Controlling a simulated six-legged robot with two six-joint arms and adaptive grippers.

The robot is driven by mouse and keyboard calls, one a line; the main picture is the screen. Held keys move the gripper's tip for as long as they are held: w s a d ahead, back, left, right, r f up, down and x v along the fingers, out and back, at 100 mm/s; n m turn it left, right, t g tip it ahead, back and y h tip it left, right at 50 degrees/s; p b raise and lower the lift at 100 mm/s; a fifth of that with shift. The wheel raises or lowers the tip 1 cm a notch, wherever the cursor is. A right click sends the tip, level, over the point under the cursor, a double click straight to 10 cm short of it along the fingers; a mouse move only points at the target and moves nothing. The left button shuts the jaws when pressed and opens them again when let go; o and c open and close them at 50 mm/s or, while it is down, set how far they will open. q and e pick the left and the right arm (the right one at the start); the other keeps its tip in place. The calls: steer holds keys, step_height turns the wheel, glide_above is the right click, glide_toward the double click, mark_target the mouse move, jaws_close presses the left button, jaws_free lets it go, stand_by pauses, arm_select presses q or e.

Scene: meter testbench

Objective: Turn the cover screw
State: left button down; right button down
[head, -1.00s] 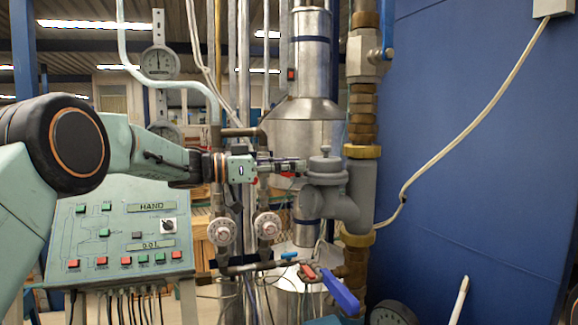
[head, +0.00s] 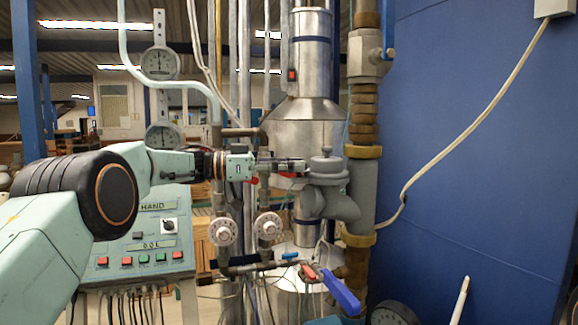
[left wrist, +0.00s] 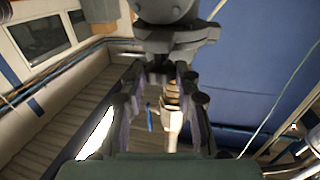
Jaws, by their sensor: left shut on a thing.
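The grey meter (head: 328,180) stands in the pipework with a round lid and a small knob on top. My left gripper (head: 303,166) comes in level from the left, and its fingertips reach the left side of the meter at the lid rim. In the left wrist view the meter (left wrist: 175,35) fills the top middle, and the two fingers of my left gripper (left wrist: 161,72) are closed around a small dark part under its flange, which I take to be the cover screw (left wrist: 160,67). In the head view the fingertips hide this screw. My right gripper is not in view.
A blue wall (head: 475,150) stands to the right. A control panel (head: 150,240) is at the lower left. Two white dial knobs (head: 222,232) and a blue-handled valve (head: 340,290) sit below the gripper. Vertical pipes run close behind the arm.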

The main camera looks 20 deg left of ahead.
arm_select(q)
steer(key=shift+r, duration=0.15)
steer(key=c, duration=1.3)
jaws_free()
steer(key=shift+d, duration=0.1)
steer(key=shift+c, duration=0.2)
steer(key=o, duration=0.4)
steer(key=shift+w+d, duration=0.1)
steer(key=shift+d, duration=0.1)
steer(key=shift+a, duration=0.1)
steer(key=v, duration=1.2)
